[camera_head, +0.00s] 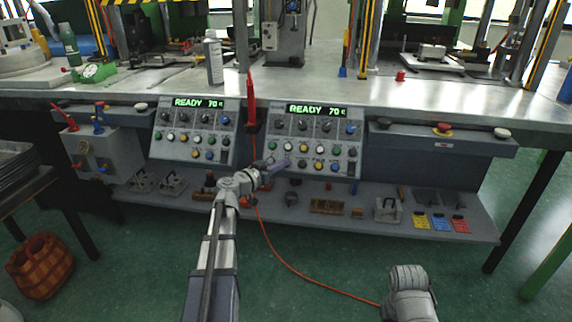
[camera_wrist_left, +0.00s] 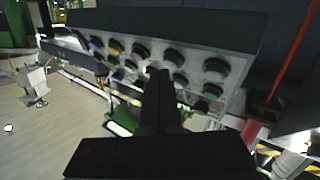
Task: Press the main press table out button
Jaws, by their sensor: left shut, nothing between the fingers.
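My left gripper (camera_head: 284,163) is shut and empty. Its tip is at the lower left of the right-hand control panel (camera_head: 345,147), close to the buttons; I cannot tell whether it touches one. This panel has a green "READY 70" display, black knobs and several coloured buttons. A similar panel (camera_head: 195,150) stands to its left. In the left wrist view, the shut fingers (camera_wrist_left: 158,90) point at rows of knobs and buttons (camera_wrist_left: 175,60) and hide part of them. No label marking the table out button is readable. My right gripper does not show; only a grey part of my right arm does.
A red pen-like tool (camera_head: 250,100) hangs between the panels, with an orange cable (camera_head: 300,272) running down to the floor. A lower shelf (camera_head: 470,222) with moulds and small parts lies below the panels. The metal tabletop (camera_head: 330,90) overhangs above them.

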